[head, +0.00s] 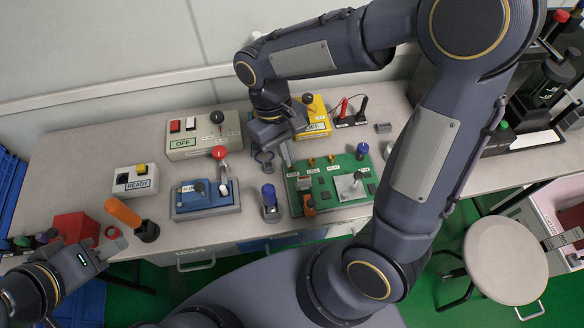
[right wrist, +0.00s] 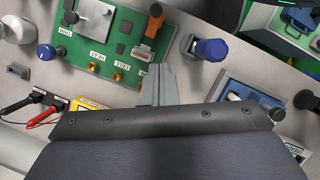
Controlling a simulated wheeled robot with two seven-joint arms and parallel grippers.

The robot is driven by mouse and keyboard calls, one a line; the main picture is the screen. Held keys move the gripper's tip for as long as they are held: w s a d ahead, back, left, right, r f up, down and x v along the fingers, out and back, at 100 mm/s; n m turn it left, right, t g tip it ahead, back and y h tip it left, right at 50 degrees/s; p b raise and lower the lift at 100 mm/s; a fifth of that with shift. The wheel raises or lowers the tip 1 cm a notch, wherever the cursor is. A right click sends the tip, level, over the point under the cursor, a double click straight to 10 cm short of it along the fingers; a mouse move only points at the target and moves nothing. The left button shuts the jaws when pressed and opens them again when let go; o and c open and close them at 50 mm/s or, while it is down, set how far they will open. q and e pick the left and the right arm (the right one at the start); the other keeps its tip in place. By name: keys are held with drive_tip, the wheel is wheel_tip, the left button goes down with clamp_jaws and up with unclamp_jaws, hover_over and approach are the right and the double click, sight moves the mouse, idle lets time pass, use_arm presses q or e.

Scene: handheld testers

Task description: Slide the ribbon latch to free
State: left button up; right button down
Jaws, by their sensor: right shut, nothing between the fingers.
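The green circuit board (head: 325,198) lies at the right middle of the table. It also shows in the right wrist view (right wrist: 105,30). A small grey and reddish connector piece (right wrist: 146,50) sits near its edge, beside an orange-brown piece with a dark knob (right wrist: 153,22). I cannot tell for certain which part is the ribbon latch. My right gripper (head: 287,154) is over the table by the board's far left edge; its grey fingers (right wrist: 153,84) are shut and empty, pointing at the connector with a small gap in the picture. My left gripper (head: 112,244) is at the lower left, its fingers unclear.
A blue tester (head: 205,208) with a red-knobbed lever stands left of the board. An OFF box (head: 203,145), a READY box (head: 136,182) and a yellow box (head: 318,128) stand behind. A blue-handled clamp (head: 269,197) stands beside the board, and an orange-handled tool (head: 124,212) near the front.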

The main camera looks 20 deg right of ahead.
use_arm(q)
drive_tip(key=shift+w, duration=0.25)
use_arm(e)
drive_tip(key=v, duration=0.3)
drive_tip(key=shift+w+a, duration=0.1)
drive_tip(key=shift+w, duration=0.05)
use_arm(q)
drive_tip(key=shift+a, duration=0.1)
use_arm(e)
drive_tip(key=s+d+r+m+t+y, duration=0.4)
drive_tip(key=s+d+t, duration=0.2)
drive_tip(key=s+t, duration=0.3)
drive_tip(key=shift+s+y, duration=0.3)
drive_tip(key=shift+s, duration=0.3)
